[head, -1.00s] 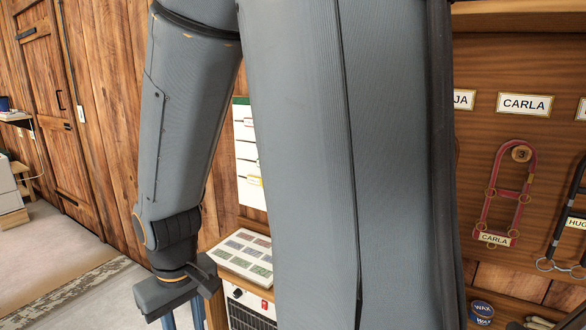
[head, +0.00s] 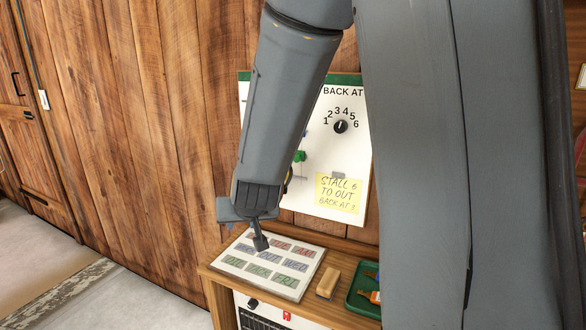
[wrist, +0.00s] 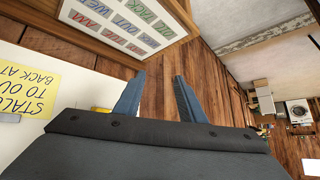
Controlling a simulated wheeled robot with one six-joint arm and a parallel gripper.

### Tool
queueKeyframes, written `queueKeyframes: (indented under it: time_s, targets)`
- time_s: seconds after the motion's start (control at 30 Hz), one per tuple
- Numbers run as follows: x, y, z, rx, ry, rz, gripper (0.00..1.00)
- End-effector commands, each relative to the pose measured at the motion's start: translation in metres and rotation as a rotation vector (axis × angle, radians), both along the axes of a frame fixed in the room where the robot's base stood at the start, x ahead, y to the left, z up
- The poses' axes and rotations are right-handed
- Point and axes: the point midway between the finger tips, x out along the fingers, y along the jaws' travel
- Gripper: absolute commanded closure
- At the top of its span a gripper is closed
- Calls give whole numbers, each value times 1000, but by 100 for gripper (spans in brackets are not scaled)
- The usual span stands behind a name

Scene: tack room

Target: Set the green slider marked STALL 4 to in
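A white board (head: 350,205) with a green top strip hangs on the plank wall. A green slider knob (head: 299,156) shows on it just right of my forearm; its marking is not readable and the board's left part is hidden by my arm. My gripper (wrist: 158,95) is open and empty, its two blue fingers apart in the wrist view, with plank wall between them. In the head view my wrist is in front of the board's lower left, above the shelf. The board's edge (wrist: 70,75) shows left of the fingers in the wrist view.
A black dial (head: 341,127) and a yellow note (head: 339,194) reading "STALL 6 TO OUT BACK AT 3" are on the board. A panel of word tiles (head: 283,291), a wooden block (head: 328,282) and a green tray (head: 365,277) lie on the shelf below.

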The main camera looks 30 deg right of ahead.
Motion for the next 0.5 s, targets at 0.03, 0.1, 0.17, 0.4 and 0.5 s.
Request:
queueKeyframes:
  time_s: [0.03, 0.1, 0.17, 0.4, 0.5]
  targets:
    - [26, -10, 2, -22, -91, -59, 64]
    - [54, -29, 16, -67, -218, -152, 64]
    - [71, -47, 29, -118, -318, -238, 64]
    - [82, -111, 71, -363, -576, -557, 64]
    - [73, -125, 81, -442, -622, -645, 64]
